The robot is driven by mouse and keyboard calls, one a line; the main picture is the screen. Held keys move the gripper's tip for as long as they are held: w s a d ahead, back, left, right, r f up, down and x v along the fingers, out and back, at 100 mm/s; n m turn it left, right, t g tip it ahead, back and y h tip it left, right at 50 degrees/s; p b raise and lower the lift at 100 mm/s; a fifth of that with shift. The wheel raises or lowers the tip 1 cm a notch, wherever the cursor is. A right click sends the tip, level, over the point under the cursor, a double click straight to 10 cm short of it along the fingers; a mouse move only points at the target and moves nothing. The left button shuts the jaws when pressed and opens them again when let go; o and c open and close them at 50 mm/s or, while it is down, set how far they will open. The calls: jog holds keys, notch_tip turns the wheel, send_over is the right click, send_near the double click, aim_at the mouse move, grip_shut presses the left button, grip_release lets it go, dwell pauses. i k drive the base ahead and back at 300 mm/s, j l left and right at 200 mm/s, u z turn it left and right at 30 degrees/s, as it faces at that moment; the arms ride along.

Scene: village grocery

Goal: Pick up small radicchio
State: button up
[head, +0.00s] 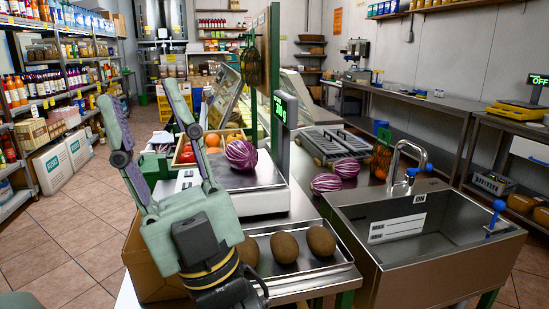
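Three purple-and-white radicchio heads show in the head view. One radicchio (241,154) rests on the scale's metal plate. Two others lie close together on the metal counter right of the scale: a nearer radicchio (326,184) and a farther radicchio (346,168). The two on the counter look a little smaller than the one on the scale, but I cannot tell which is the small one. My gripper (138,95) is raised at the left in front of the scale. Its fingers are spread wide with nothing between them, apart from all three radicchios.
The white scale (262,204) has an upright display (285,108). A metal tray (309,272) of brown round produce sits in front. A sink (452,266) with a tap (408,152) is at right. A produce crate (181,162) stands behind my gripper.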

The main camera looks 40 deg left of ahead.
aim_at(241, 154)
jog(key=i+l+u, duration=0.3)
jog(key=l+u, duration=0.3)
jog(key=i+l+u, duration=0.2)
jog(key=u, duration=0.15)
jog(key=i+l+u, duration=0.1)
jog(key=l, duration=0.2)
jog(key=i+l+u, duration=0.1)
jog(key=i+l, duration=0.15)
jog(key=i+l+u, duration=0.15)
jog(key=l, duration=0.2)
jog(key=i+l+u, duration=0.1)
jog(key=l, duration=0.2)
